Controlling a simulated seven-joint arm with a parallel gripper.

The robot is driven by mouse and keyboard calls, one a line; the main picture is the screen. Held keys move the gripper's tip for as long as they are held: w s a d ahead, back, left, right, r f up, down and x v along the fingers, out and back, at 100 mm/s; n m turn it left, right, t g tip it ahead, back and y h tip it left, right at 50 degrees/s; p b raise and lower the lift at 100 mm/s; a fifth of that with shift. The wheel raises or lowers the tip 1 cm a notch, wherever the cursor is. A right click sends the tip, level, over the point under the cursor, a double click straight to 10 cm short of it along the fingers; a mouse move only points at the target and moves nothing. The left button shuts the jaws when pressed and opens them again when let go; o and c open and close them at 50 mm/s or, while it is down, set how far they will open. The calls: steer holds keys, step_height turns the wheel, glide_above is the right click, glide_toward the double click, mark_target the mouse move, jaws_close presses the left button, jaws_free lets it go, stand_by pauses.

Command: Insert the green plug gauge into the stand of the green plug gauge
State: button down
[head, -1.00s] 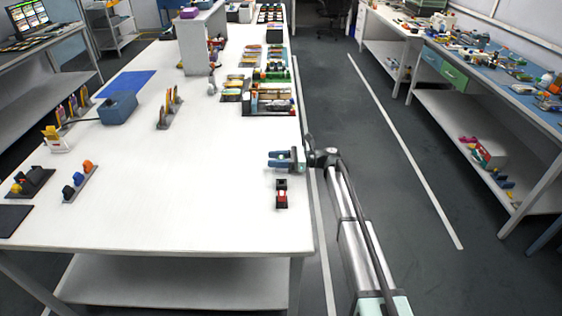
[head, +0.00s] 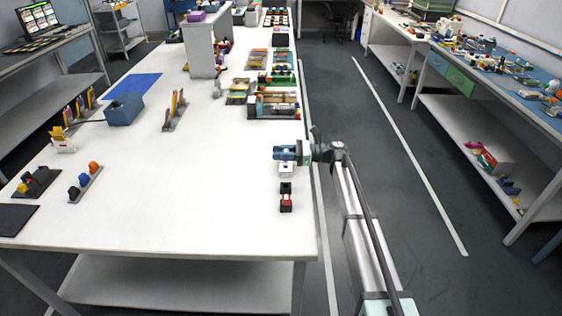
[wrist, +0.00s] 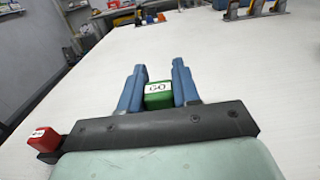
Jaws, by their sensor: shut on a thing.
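The green plug gauge (wrist: 158,95) has a white "GO" label and sits between the two blue fingers of my gripper (wrist: 159,91) in the wrist view. My gripper is shut on it. In the head view my gripper (head: 284,153) is over the table's right edge, where the gauge is hidden. A red block (head: 286,200) sits in a small black holder (head: 286,187) in front of my gripper; its red top also shows in the wrist view (wrist: 43,138). I cannot make out for sure which piece is the green gauge's stand.
A small white piece (head: 286,169) shows between my gripper and the black holder. Trays of packs (head: 273,105) lie behind my gripper. Racks (head: 86,182), a blue box (head: 123,109) and a blue mat (head: 134,87) are at left. The white table's middle (head: 200,200) is clear.

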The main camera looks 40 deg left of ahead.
steer(key=s+d+r, duration=0.4)
steer(key=s+d, duration=0.2)
steer(key=shift+s+d+r, duration=0.2)
steer(key=shift+s+d, duration=0.2)
steer(key=shift+f, duration=0.15)
steer(key=shift+f, duration=2.75)
steer(key=shift+f, duration=1.7)
steer(key=c, duration=0.7)
jaws_free()
steer(key=shift+c, duration=0.2)
steer(key=shift+w, duration=0.1)
steer(key=v, duration=1.3)
steer(key=shift+w+d, duration=0.2)
steer(key=shift+d, duration=0.05)
